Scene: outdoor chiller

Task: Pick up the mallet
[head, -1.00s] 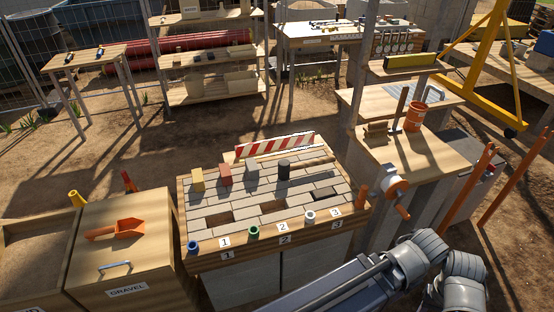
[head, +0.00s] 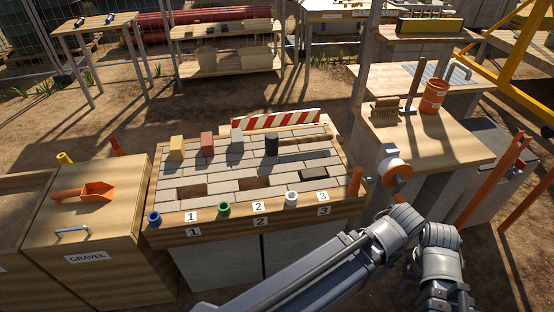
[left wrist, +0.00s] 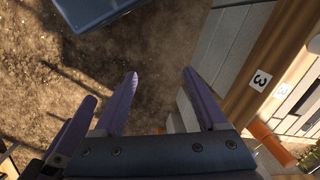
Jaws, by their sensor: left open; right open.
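The mallet has a black cylindrical head (head: 271,144) standing on the paved bench, right of the grey block in the head view. A pale wooden bar (head: 305,137) lies behind and right of it, perhaps its handle; I cannot tell if they join. The left gripper (left wrist: 160,88) is open and empty in the left wrist view, its purple fingers apart above bare ground beside the bench front.
The paved bench (head: 185,232) also holds yellow, red and grey blocks and a striped barrier (head: 275,120). An orange-handled reel (head: 393,165) stands by its right end. A gravel bin (head: 85,225) adjoins on the left. Open ground lies behind the bench.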

